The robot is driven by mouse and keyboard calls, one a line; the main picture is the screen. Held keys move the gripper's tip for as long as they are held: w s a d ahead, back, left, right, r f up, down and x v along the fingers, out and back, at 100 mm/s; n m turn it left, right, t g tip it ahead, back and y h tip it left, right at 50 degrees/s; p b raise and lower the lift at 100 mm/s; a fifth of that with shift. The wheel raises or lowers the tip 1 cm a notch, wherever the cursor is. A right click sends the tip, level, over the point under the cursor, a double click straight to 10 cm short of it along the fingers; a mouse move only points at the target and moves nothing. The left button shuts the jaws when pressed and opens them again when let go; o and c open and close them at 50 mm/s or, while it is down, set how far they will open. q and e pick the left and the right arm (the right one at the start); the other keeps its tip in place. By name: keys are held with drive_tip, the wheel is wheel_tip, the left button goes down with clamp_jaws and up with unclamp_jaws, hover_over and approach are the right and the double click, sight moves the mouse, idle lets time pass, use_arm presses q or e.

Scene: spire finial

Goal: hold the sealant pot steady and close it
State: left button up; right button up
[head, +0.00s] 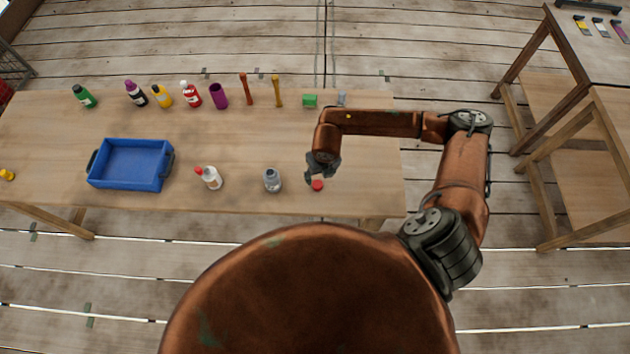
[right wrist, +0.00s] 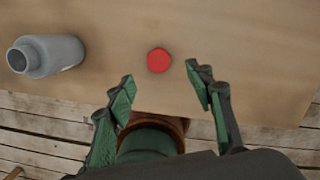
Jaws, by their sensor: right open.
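A grey pot (head: 272,180) with an open neck stands upright near the front edge of the table. It also shows at the left of the right wrist view (right wrist: 48,56). A small red lid (head: 317,185) lies on the table to the right of the pot, apart from it. In the right wrist view the red lid (right wrist: 159,60) lies beyond the fingertips, roughly between their lines. My right gripper (head: 318,172) is above the table close to the lid, open and empty, with both green-padded fingers (right wrist: 160,78) spread. My left gripper is not in view.
A white bottle with a red cap (head: 211,178) stands left of the pot. A blue tray (head: 131,184) lies farther left. The table (head: 240,140) is clear in the middle.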

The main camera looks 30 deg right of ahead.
sight(318, 184)
drive_tip(key=shift+d, duration=0.15)
drive_tip(key=shift+f, duration=0.1)
drive_tip(key=shift+w+f, duration=0.2)
drive_tip(key=shift+f, duration=1)
drive_tip(key=shift+f, duration=0.1)
drive_tip(key=f, duration=0.1)
drive_tip(key=f+p, duration=0.1)
drive_tip(key=f, duration=0.3)
drive_tip(key=shift+w+a, duration=0.2)
drive_tip(key=shift+w, duration=0.15)
drive_tip(key=shift+c, duration=0.5)
drive_tip(key=c, duration=0.7)
